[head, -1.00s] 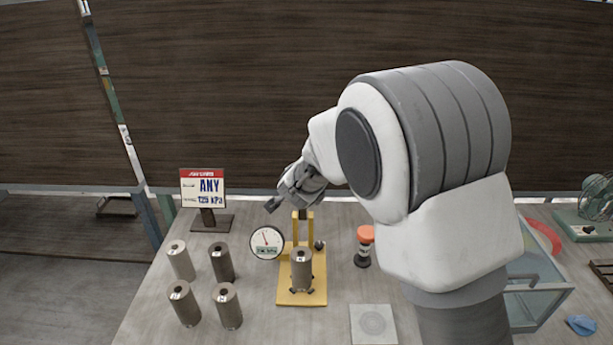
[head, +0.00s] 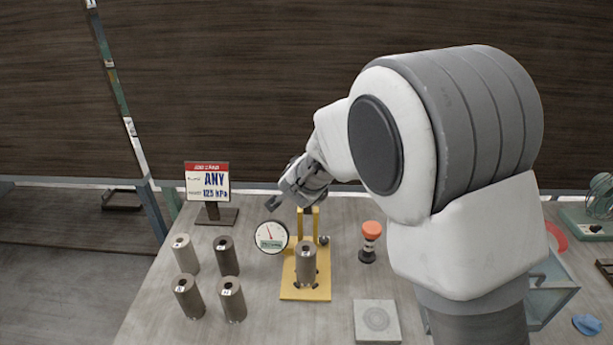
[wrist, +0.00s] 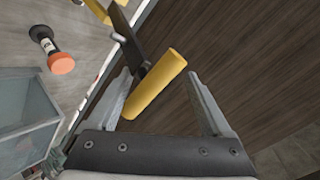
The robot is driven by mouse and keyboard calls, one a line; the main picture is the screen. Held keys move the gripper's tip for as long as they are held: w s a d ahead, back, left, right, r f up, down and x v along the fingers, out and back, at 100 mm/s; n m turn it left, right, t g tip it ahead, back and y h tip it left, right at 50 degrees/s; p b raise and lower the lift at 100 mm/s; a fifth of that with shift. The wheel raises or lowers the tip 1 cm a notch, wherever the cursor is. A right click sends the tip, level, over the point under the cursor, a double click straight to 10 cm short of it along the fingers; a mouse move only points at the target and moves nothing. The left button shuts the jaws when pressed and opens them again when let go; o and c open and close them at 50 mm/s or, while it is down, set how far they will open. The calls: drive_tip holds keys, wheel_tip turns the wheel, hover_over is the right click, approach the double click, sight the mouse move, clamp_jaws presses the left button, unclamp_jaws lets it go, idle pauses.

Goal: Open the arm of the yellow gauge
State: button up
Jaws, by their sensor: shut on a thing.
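The yellow gauge stands on the table, its base plate (head: 290,290) flat and a dark grey cylinder (head: 306,268) upright on it. Its round white dial (head: 271,237) with a red needle is at the left. My gripper (head: 285,198) is above the yellow post (head: 309,228), at the gauge's upper end, and partly covers it. In the wrist view, a yellow bar (wrist: 158,84) with a dark strip behind it, seemingly the gauge's arm, spans the space between the two fingers of my gripper (wrist: 157,80), which is shut on it. The arm's hinge is hidden.
Several grey cylinders (head: 187,296) stand left of the gauge. A sign (head: 207,182) stands behind them.

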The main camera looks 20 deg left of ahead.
drive_tip(key=p+v, duration=0.1)
drive_tip(key=v, duration=1.5)
drive_tip(key=shift+p, duration=0.4)
drive_tip(key=shift+w+r, duration=0.1)
drive_tip(key=shift+r, duration=0.05)
drive_tip(key=s+d+r+n+g+y+b, duration=0.1)
drive_tip(key=s+d+r+n+b, duration=0.15)
drive_tip(key=d, duration=0.25)
drive_tip(key=s+d+r+n+g+y+b, duration=0.1)
drive_tip(key=s+d+r+n+y, duration=0.1)
drive_tip(key=d+n, duration=0.3)
drive_tip(key=s+d+f+g+h+b, duration=0.1)
drive_tip(key=s+d+f+h, duration=0.2)
drive_tip(key=s+d, duration=0.4)
drive_tip(key=s+d+f+n+g+h+b, duration=0.1)
drive_tip(key=s+d+f+g+h, duration=0.1)
drive_tip(key=s+d, duration=0.6)
drive_tip(key=d+f, duration=0.1)
drive_tip(key=d, duration=0.3)
drive_tip(key=shift+g+h, duration=0.3)
drive_tip(key=shift+h, duration=0.1)
